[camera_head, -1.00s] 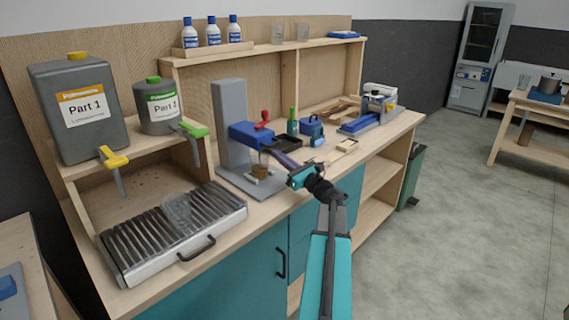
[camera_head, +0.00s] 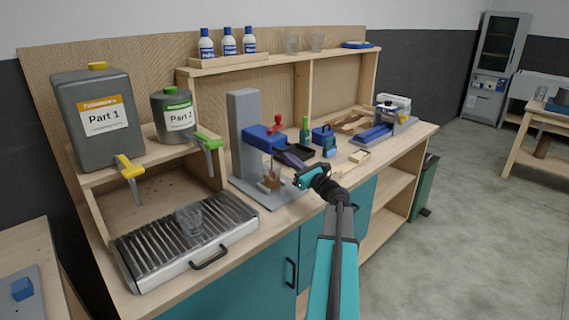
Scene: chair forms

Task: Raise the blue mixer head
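The mixer has a grey upright column (camera_head: 243,112) on a flat grey base at the middle of the bench. Its blue mixer head (camera_head: 262,138) juts out to the right from the column, with a red knob (camera_head: 277,121) just behind it. A small brown cup (camera_head: 272,181) stands on the base below the head, with a thin shaft or stick above it. My gripper (camera_head: 289,158) is at the front right end of the head, close under it. Its dark fingers point left towards the head. Contact and the finger gap are too small to make out.
A black tray (camera_head: 296,152), a green bottle (camera_head: 305,131) and a blue device (camera_head: 325,139) stand behind my gripper. At the left are the Part 1 jug (camera_head: 98,122), the Part 2 jug (camera_head: 178,117) and a ribbed drip tray (camera_head: 160,255) holding a clear cup (camera_head: 189,221).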

